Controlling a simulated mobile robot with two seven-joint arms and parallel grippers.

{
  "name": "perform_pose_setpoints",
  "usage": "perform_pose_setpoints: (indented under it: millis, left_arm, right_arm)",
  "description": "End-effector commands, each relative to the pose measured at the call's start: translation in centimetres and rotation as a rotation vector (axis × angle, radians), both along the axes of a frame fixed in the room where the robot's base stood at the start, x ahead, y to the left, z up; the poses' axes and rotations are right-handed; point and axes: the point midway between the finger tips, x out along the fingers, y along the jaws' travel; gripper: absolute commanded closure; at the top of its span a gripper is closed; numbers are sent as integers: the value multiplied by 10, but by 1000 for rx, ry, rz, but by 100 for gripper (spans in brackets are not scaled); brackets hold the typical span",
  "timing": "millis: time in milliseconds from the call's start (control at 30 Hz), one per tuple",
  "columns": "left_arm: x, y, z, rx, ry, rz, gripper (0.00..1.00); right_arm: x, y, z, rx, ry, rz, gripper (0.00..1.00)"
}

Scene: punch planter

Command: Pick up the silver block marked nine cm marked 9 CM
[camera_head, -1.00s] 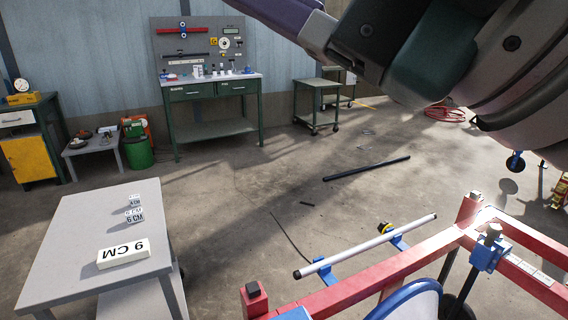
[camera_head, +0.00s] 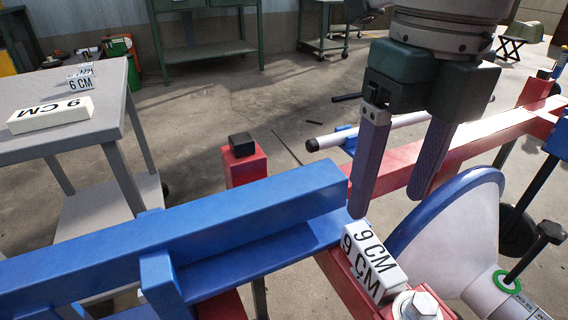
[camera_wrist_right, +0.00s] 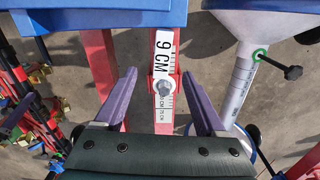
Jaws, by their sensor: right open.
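A pale silver-white block marked 9 CM (camera_head: 370,262) sits on a red beam, against the end of a blue beam; it also shows in the right wrist view (camera_wrist_right: 164,50). A second pale 9 CM block (camera_head: 50,115) lies on the grey table at the left. My right gripper (camera_head: 388,203) is open and empty, pointing down, its fingertips just above and behind the block on the beam. In the right wrist view the gripper (camera_wrist_right: 160,74) has its fingers spread to either side of the block's line. My left gripper is not in view.
The blue beam (camera_head: 200,235) runs left from the block. A white funnel with a blue rim (camera_head: 450,230) stands close at the right, and a bolt head (camera_head: 418,305) is just in front. Smaller marked blocks (camera_head: 80,80) are on the grey table (camera_head: 115,95).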

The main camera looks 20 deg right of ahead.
Motion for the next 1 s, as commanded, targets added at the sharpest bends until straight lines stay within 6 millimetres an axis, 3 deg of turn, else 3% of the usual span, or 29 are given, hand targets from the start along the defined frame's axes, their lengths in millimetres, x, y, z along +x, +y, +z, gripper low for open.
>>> perform_pose_setpoints:
  millis: [533, 733, 1000]
  left_arm:
    - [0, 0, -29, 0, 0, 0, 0]
    - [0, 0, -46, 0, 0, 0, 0]
    - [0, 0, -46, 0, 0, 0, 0]
  right_arm:
    - [0, -5, -63, -22, 4, -8, 28]
    - [0, -4, -96, -22, 5, -7, 28]
    - [0, -4, -100, -22, 2, -6, 28]
